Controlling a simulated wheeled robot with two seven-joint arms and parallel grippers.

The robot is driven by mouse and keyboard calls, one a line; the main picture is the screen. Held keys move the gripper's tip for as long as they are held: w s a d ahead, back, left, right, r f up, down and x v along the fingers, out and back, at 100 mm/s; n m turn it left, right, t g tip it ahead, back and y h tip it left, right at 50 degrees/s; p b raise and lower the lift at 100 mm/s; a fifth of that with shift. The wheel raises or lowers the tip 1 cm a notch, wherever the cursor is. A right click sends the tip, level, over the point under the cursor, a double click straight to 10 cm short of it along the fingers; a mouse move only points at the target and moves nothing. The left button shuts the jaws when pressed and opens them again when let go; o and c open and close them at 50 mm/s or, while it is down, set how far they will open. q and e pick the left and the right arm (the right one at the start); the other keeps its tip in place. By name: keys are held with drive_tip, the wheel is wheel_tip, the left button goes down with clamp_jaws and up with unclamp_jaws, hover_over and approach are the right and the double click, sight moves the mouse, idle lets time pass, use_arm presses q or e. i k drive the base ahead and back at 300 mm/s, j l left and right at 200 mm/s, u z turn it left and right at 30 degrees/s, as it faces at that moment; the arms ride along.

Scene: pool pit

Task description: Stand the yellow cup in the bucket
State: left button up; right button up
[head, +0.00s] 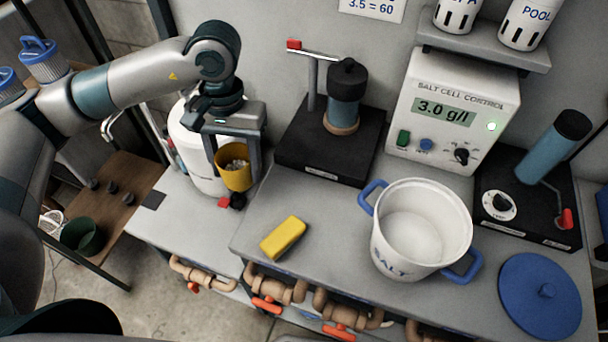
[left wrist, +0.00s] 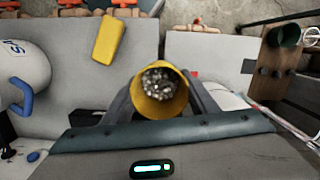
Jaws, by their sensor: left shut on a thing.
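The yellow cup (head: 236,181) is upright, with greyish-white granules in it. My left gripper (head: 238,172) is shut on it and holds it above the left part of the counter, in front of a white tank. The left wrist view shows the cup (left wrist: 146,103) between the two fingers, its open mouth and granules facing the camera. The white bucket (head: 398,254) has blue handles and the word SALT. It stands open on the counter, to the right of the cup, and looks empty. Part of it shows at the left edge of the left wrist view (left wrist: 22,75). My right gripper is not in view.
A yellow block (head: 284,238) lies on the counter between cup and bucket. A blue lid (head: 540,295) lies right of the bucket. Behind are a black stand (head: 320,155) with a cylinder and a control box (head: 450,105). A dark green pot (head: 82,236) stands lower left.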

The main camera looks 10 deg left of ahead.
sight(408, 242)
drive_tip(key=k+l+z, duration=0.8)
drive_tip(key=l, duration=0.4)
drive_tip(key=k, duration=0.1)
